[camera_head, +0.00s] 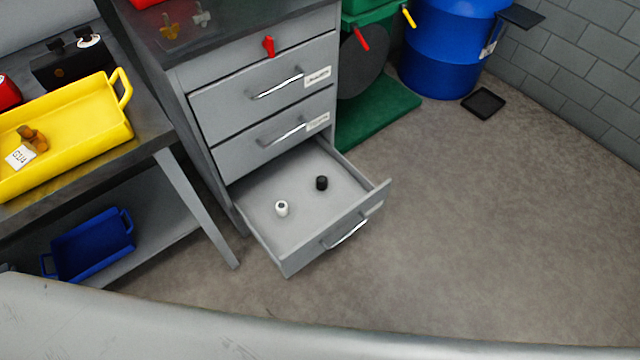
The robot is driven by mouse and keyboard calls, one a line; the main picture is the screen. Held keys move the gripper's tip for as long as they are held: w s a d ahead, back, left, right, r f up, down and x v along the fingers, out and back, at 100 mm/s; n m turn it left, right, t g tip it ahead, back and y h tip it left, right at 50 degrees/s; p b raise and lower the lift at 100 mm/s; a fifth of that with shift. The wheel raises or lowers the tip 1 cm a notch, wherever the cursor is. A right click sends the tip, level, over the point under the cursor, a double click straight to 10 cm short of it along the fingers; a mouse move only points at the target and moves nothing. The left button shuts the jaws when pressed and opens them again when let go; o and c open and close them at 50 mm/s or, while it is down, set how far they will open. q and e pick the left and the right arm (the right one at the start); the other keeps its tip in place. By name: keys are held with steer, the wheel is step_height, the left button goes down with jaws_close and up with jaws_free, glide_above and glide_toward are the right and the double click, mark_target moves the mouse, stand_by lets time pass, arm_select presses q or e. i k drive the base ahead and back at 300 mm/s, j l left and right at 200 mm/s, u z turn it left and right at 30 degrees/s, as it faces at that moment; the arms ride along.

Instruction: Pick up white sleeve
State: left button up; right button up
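The white sleeve (282,208) is a small white cylinder with a dark hole in its top. It stands in the open bottom drawer (300,231) of the grey cabinet, left of the drawer's middle. A small black cylinder (321,183) stands in the same drawer, behind and to the right of the white one, apart from it. Neither of my grippers shows in the head view.
The grey cabinet (262,75) has two closed drawers above the open one. A workbench at the left holds a yellow tray (75,155), with a blue tray (92,245) on its lower shelf. A blue barrel (445,50) stands at the back. The floor (470,220) right of the drawer is clear.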

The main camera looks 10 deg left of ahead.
mark_target(282, 209)
steer(key=j, duration=1.25)
steer(key=i, duration=0.05)
